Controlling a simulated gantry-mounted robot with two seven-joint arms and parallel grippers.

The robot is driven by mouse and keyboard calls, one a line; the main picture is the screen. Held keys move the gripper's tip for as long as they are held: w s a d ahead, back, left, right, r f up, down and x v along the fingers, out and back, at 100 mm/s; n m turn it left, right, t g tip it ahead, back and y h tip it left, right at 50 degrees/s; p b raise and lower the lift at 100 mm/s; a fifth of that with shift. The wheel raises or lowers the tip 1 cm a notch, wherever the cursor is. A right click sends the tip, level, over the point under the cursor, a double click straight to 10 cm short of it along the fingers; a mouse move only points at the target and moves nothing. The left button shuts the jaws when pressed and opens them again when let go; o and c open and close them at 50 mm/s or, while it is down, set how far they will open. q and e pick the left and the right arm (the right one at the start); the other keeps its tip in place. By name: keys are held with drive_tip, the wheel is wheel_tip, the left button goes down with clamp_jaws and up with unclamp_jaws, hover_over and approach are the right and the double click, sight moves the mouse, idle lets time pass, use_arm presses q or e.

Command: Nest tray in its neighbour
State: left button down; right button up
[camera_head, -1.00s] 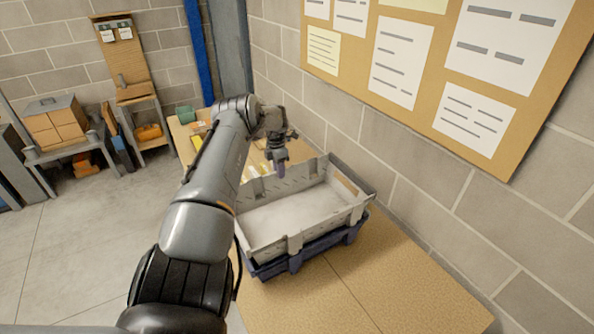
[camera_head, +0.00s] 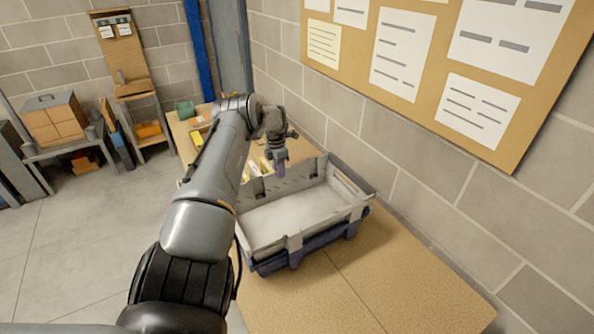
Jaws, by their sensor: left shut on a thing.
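A light grey tray (camera_head: 300,212) with raised slotted walls sits on or inside a dark blue tray (camera_head: 318,243) on the tan bench. Blue shows below the grey tray along its near side. How deep the grey tray sits is hard to tell. My left gripper (camera_head: 280,168) points down at the far left wall of the grey tray and is shut on that wall. The fingertips are small and partly hidden by the wall. My left arm covers the left edge of both trays. My right gripper is not in view.
The bench top (camera_head: 385,285) is clear in front and to the right of the trays. Small yellow and white items (camera_head: 255,167) lie behind them. A block wall with a notice board (camera_head: 450,65) runs close along the right.

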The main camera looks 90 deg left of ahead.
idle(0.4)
use_arm(q)
drive_tip(key=c, duration=1)
unclamp_jaws()
drive_tip(key=shift+a+r, duration=0.1)
drive_tip(key=r, duration=0.3)
drive_tip(key=r+p, duration=0.1)
drive_tip(key=r, duration=0.3)
drive_tip(key=a+r, duration=0.1)
drive_tip(key=r, duration=0.2)
drive_tip(key=shift+s+r, duration=0.3)
drive_tip(key=shift+r, duration=0.1)
